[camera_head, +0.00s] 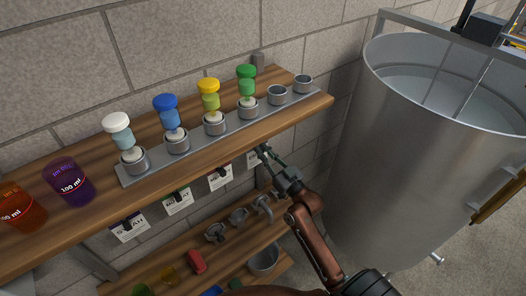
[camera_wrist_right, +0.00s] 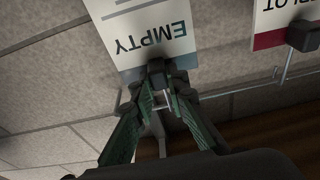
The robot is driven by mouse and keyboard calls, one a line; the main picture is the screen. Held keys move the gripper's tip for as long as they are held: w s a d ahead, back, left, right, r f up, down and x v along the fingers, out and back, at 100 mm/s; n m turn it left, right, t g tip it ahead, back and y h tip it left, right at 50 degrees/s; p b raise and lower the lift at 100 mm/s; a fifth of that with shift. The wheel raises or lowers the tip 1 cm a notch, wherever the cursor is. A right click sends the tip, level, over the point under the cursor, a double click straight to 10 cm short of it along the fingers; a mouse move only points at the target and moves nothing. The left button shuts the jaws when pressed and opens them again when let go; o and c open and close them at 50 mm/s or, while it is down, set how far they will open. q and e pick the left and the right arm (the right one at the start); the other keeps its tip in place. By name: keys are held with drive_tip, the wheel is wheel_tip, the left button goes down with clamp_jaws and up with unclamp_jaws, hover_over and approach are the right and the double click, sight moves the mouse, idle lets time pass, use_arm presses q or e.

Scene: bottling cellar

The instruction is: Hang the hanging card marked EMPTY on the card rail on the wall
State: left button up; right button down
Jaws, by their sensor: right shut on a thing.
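The hanging card marked EMPTY (camera_wrist_right: 150,38) appears upside down in the wrist view, white with a grey-green band. My right gripper (camera_wrist_right: 160,85) is shut on the dark clip at the card's edge. In the head view, my right gripper (camera_head: 264,152) is just under the front edge of the upper shelf, and a sliver of the card (camera_head: 252,160) shows beside it. The card rail (camera_wrist_right: 245,90) is a thin metal rod close to the clip in the wrist view. I cannot tell whether the clip sits on it. My left gripper is not in view.
Other cards (camera_head: 178,200) hang in a row left of my gripper; a red-banded one (camera_wrist_right: 280,22) is close by. The upper shelf (camera_head: 215,148) carries capped bottles in a metal rack (camera_head: 190,143) above my arm. A large steel tank (camera_head: 410,150) stands to the right.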

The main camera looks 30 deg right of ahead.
drive_tip(key=c, duration=1.8)
unclamp_jaws()
drive_tip(key=v, duration=1.2)
